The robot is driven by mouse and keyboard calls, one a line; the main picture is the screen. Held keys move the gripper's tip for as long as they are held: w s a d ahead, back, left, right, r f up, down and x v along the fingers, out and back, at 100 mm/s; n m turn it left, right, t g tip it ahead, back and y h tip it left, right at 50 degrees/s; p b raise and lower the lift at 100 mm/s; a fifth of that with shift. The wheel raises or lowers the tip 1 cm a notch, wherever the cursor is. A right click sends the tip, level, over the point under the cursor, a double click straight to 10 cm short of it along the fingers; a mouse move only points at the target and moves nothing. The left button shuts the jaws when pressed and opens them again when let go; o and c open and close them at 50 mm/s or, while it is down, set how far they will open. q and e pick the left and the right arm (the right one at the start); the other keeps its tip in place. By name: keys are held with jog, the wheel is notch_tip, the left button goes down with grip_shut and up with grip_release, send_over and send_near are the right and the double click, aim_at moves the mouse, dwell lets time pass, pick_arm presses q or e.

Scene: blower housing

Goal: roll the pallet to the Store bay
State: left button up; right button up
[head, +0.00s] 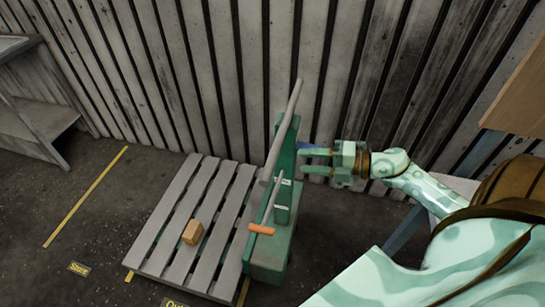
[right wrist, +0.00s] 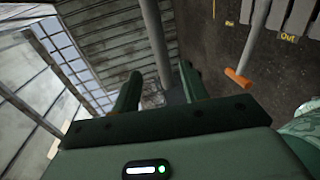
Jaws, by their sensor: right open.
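The grey slatted pallet (head: 162,210) lies on the floor with a small brown box (head: 192,232) on it. At its right edge stands a green jack body (head: 284,150) with a long grey bar (head: 283,128) and a thinner rod ending in an orange grip (head: 261,229). My right gripper (head: 316,161) is open and empty, just right of the green body, fingers pointing left. In the right wrist view a grey bar (right wrist: 156,40) shows between and beyond the open fingers (right wrist: 160,90); contact cannot be told. The orange grip (right wrist: 238,77) is to their right. My left gripper is out of view.
The yellow Store label (head: 78,268) is on the floor left of the pallet, near a yellow line (head: 85,197). An Out label (head: 174,302) is at the pallet's front. A grey bench (head: 30,110) stands at left. A plank wall (head: 220,75) closes the back.

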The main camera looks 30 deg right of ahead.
aim_at(272, 159)
jog(key=x, duration=1)
jog(key=shift+w+a+f, duration=0.1)
jog(key=shift+f, duration=0.05)
grip_shut()
